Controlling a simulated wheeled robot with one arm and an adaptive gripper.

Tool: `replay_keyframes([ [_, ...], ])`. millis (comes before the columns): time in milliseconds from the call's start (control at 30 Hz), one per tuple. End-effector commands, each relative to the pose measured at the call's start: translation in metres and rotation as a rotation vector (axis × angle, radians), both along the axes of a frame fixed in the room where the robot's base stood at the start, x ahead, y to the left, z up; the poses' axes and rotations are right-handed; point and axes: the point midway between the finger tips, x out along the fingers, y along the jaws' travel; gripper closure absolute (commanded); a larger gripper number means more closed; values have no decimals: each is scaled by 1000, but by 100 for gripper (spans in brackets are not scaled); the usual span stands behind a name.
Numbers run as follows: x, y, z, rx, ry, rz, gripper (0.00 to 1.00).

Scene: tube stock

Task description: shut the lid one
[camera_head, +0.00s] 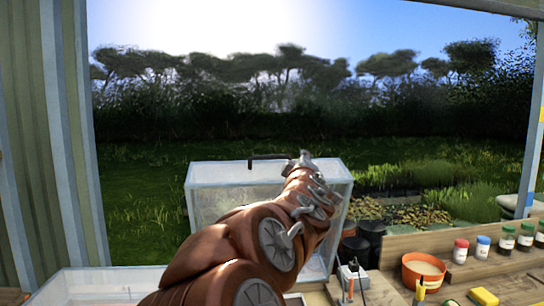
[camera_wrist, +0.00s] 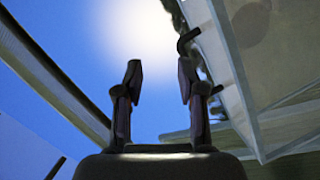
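A clear, white-edged box-like panel (camera_head: 232,198), which looks like a raised lid, stands upright in the middle of the head view. A dark bent bar (camera_head: 262,159), possibly its handle, shows at its top edge. In the wrist view the clear panel (camera_wrist: 222,50) is at the right, with a dark hooked bar (camera_wrist: 188,39) by its edge. My gripper (camera_wrist: 160,82) has its two fingers apart with only sky between them. The hooked bar shows just beyond the right finger; I cannot tell whether they touch. My arm hides the panel's lower right part in the head view.
A white-rimmed clear bin (camera_head: 90,286) is at the lower left, partly behind my arm. At the right, a wooden bench holds an orange pot (camera_head: 422,272), several capped jars (camera_head: 482,246) and a yellow block (camera_head: 483,297). Dark canisters (camera_head: 370,242) stand beside the panel.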

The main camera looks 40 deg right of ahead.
Motion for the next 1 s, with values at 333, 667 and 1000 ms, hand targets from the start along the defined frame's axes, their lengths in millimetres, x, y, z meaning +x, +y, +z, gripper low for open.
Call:
replay_keyframes([
  [333,38,-16,27,-370,173,249,61],
  [667,53,-12,-7,-492,300,473,61],
  [1000,66,-13,-12,-499,312,507,61],
])
